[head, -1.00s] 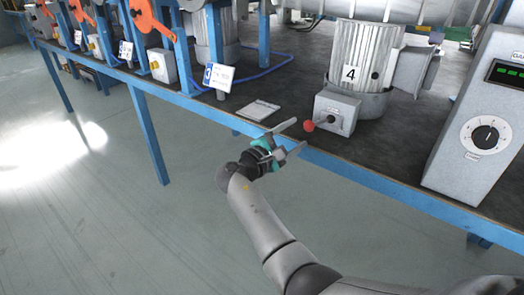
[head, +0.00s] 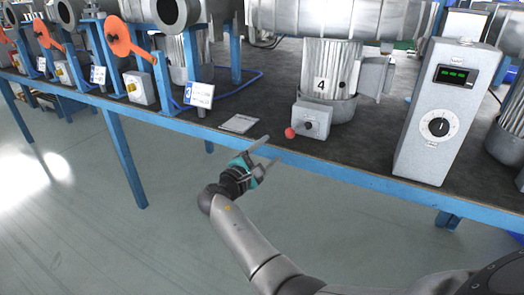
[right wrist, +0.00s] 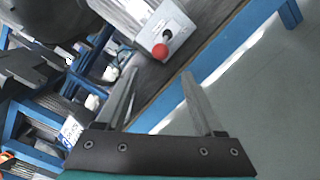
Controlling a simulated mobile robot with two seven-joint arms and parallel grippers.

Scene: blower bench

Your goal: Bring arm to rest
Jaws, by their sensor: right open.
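My right gripper (head: 266,156) is open and empty, in front of the blue bench edge, with its fingers pointing toward the bench. In the right wrist view its two fingers (right wrist: 160,85) are apart with nothing between them. The grey switch box (head: 311,120) with a red ball-tipped lever (head: 290,132) stands below motor 4 (head: 328,78), to the right of the fingertips and apart from them. The red ball also shows in the right wrist view (right wrist: 160,50). My left gripper is in neither view.
The blue bench edge (head: 355,178) runs across in front of my arm. A control box with a green display and dial (head: 440,115) stands at right. A flat plate (head: 239,123) lies on the bench. A sign marked 3 (head: 199,95) stands left. The floor (head: 110,220) is clear.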

